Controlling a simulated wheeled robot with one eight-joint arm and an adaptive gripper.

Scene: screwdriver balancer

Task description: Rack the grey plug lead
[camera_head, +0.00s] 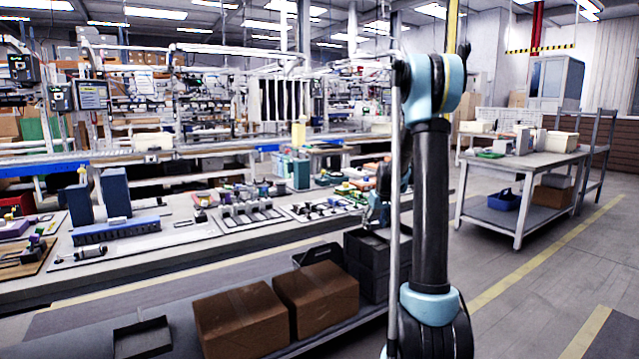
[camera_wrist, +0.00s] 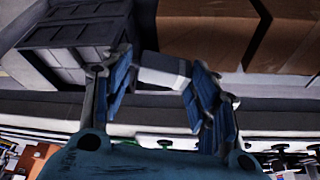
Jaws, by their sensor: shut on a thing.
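The block looks like the grey plug of the lead. Its cable cannot be made out. The gripper is beside the bench's front edge, above the lower shelf's height. In the head view, my gripper (camera_head: 379,205) shows only in part behind my arm, and the plug is not distinct there. I cannot tell which fixture is the lead's rack.
The workbench (camera_head: 150,262) carries a slotted grey fixture (camera_head: 249,216), a blue rail-like block (camera_head: 116,231) and several small parts. Brown cartons (camera_head: 241,318) and dark crates (camera_head: 372,262) stand on the lower shelf. The floor (camera_head: 545,285) at right is clear near a second table (camera_head: 533,161).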

